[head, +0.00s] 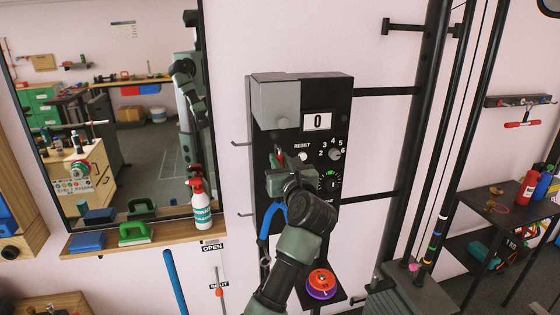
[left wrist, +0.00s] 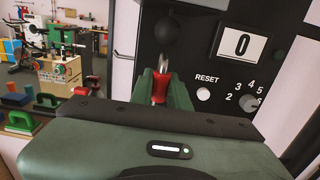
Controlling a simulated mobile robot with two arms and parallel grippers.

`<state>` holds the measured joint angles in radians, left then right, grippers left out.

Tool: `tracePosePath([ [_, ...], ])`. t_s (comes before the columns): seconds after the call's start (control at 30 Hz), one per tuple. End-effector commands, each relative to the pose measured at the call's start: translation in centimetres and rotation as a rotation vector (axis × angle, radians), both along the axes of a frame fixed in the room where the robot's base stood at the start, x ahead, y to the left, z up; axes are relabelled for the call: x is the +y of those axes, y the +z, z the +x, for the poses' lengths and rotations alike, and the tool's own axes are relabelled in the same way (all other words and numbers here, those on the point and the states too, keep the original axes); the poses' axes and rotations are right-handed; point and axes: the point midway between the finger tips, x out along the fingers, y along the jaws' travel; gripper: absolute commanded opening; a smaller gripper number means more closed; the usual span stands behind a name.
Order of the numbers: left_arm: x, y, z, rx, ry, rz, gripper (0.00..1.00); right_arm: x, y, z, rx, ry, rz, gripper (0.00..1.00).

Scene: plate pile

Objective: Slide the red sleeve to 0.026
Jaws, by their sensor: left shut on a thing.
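The red sleeve (head: 279,154) is on the front of the black wall panel (head: 262,160), left of the RESET button. In the left wrist view the sleeve (left wrist: 160,88) sits between my green fingers, below a short silver rod (left wrist: 163,65). My left gripper (head: 280,163) is shut on the sleeve, and the gripper partly hides it. The counter (head: 317,122) on the panel reads 0. A dial (head: 334,154) with numbers around it is to the right of RESET. No scale for the sleeve can be read. My right gripper is not in view.
A mirror (head: 110,90) and a shelf (head: 150,240) with a white spray bottle (head: 202,205) stand left of the panel. A blue strap or handle (head: 264,245) hangs below it. Black posts (head: 420,130) rise on the right.

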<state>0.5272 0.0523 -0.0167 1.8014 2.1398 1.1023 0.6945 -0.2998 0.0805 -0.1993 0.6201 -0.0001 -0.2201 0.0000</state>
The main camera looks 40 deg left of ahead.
Motion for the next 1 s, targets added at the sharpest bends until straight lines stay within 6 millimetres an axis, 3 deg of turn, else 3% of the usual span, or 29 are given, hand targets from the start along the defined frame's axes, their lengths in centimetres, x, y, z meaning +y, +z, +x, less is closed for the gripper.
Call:
tracePosePath([
  [0.57, 0.0, -2.0, 0.0, 0.003, 0.001, -0.002, 0.00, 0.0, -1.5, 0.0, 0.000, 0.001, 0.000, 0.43],
  [0.6, 0.0, -2.0, 0.0, 0.002, 0.001, -0.002, 0.19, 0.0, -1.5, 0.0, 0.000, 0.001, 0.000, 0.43],
  [0.7, 0.0, -1.9, 0.0, 0.002, 0.001, -0.002, 0.42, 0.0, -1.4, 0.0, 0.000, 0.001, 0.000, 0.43],
  [1.0, 0.0, -1.9, 0.0, 0.001, 0.000, -0.002, 0.42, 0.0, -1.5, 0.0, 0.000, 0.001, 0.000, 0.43],
])
